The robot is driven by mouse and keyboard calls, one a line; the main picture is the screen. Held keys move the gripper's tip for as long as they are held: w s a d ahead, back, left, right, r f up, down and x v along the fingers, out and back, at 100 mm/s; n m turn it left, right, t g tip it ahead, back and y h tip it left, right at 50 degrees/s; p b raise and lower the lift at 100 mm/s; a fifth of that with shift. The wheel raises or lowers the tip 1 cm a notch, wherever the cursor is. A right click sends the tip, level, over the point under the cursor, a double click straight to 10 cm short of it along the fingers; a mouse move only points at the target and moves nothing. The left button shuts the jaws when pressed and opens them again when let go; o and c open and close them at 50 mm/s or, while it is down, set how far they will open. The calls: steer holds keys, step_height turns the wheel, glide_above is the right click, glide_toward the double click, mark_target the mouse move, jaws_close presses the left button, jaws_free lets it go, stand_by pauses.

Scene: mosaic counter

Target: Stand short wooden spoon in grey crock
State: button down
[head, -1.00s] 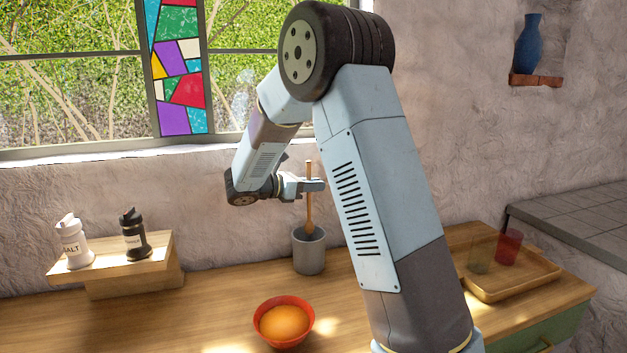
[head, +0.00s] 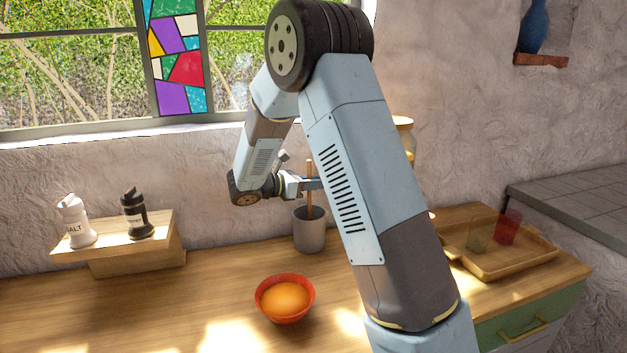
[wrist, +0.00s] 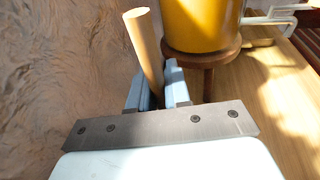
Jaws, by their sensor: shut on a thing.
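The short wooden spoon (head: 309,187) is upright in the head view, its handle between the fingers of my gripper (head: 312,184). Its lower end goes down inside the mouth of the grey crock (head: 309,236), which stands on the counter by the wall. Whether the spoon touches the crock's bottom is hidden. In the wrist view my gripper (wrist: 158,92) is shut on the spoon, and the handle (wrist: 146,45) sticks up past the fingers. The crock does not show in the wrist view.
A red bowl with an orange thing (head: 285,299) stands in front of the crock. Salt and pepper shakers stand on a wooden riser (head: 135,252) at left. A wooden tray (head: 500,262) with two glasses is at right. A yellow jar on a round stand (wrist: 205,45) is close beside the gripper.

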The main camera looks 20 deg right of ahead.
steer(key=shift+f, duration=0.15)
steer(key=c, duration=1)
jaws_free()
steer(key=shift+a, duration=0.1)
steer(key=v, duration=1.3)
steer(key=shift+a, duration=0.3)
